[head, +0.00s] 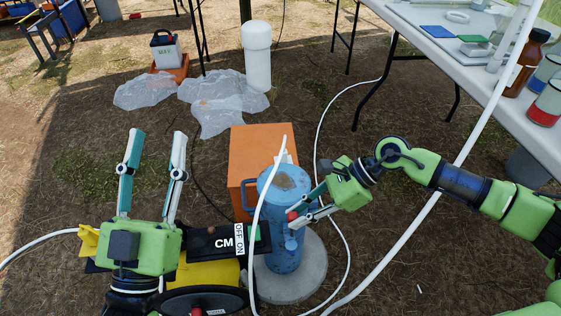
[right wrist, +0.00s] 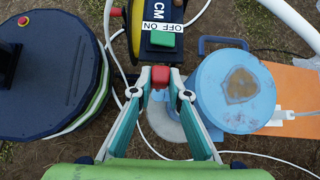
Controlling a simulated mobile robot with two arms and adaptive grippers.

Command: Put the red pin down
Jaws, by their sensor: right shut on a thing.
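The red pin (head: 292,215) is a small red piece held at the tips of my right gripper (head: 297,216). In the right wrist view the red pin (right wrist: 160,76) sits between the two fingertips of this gripper (right wrist: 160,88), which is shut on it. It is held in front of the blue well casing (head: 284,255), close to its side; I cannot tell whether it touches. Any lower part of the pin is hidden. My left gripper (head: 156,150) is open and empty, fingers pointing up the picture, left of the casing.
The casing stands on a round concrete pad (head: 309,286), with an orange box (head: 262,140) behind. A black OFF/ON box (head: 211,243) on a yellow reel is left of it. White hoses cross the ground. A white table (head: 470,62) with bottles stands at right.

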